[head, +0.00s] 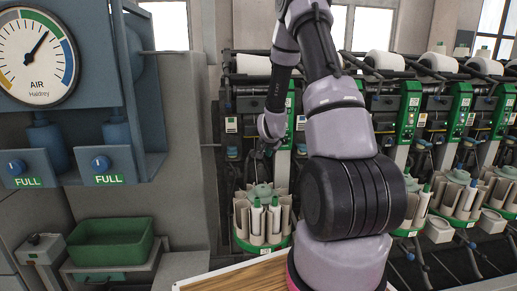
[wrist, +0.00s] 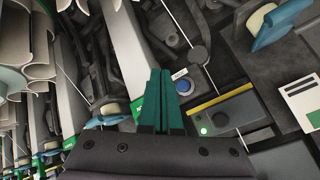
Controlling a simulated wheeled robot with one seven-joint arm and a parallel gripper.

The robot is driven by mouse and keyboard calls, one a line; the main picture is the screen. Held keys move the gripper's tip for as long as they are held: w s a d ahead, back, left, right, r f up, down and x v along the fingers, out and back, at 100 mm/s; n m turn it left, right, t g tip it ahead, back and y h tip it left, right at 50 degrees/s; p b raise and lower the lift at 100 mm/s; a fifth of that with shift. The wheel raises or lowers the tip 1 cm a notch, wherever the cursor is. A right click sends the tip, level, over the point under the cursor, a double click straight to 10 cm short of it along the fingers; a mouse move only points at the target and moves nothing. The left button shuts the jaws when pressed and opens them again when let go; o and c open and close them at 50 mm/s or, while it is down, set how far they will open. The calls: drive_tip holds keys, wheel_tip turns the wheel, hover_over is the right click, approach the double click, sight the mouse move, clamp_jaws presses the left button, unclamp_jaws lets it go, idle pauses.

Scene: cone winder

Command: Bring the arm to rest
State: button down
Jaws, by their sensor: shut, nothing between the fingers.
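My arm rises through the middle of the head view, bent at the top, and reaches toward the winder. My gripper (wrist: 160,84) shows in the wrist view with its two green fingers together and nothing between them. In the head view the gripper is small and dark against the machine, so its fingers cannot be made out. The cone winder, with its green panels (head: 409,110), stands behind the arm.
A carousel of tubes (head: 258,222) stands left of my arm, and more line the machine at right. A blue cabinet with an air gauge (head: 36,56) is at left, above a green bin (head: 110,243). A wood-topped surface (head: 240,277) lies low in front.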

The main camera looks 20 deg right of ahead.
drive_tip(key=shift+r, duration=0.1)
drive_tip(key=s+a+r+n+y, duration=0.1)
drive_tip(key=s+a+r, duration=0.2)
drive_tip(key=r, duration=0.4)
drive_tip(key=s+a+r+n+y, duration=0.1)
drive_tip(key=s+a+r, duration=0.25)
drive_tip(key=r, duration=0.35)
drive_tip(key=s+a+r+n+y, duration=0.1)
drive_tip(key=s+a+r+n, duration=0.2)
drive_tip(key=r, duration=0.4)
drive_tip(key=s+a+r+n, duration=0.1)
drive_tip(key=s+a+r, duration=0.1)
drive_tip(key=s, duration=0.6)
drive_tip(key=s+a+r+n+y, duration=0.1)
drive_tip(key=s+a+r, duration=0.2)
drive_tip(key=s, duration=0.6)
drive_tip(key=s+a+r+g+y, duration=0.1)
drive_tip(key=s+a+r, duration=0.2)
drive_tip(key=s+r, duration=0.2)
drive_tip(key=s, duration=0.3)
drive_tip(key=shift+s+a+r+n, duration=0.15)
drive_tip(key=shift+s+n, duration=0.05)
drive_tip(key=shift+n, duration=0.2)
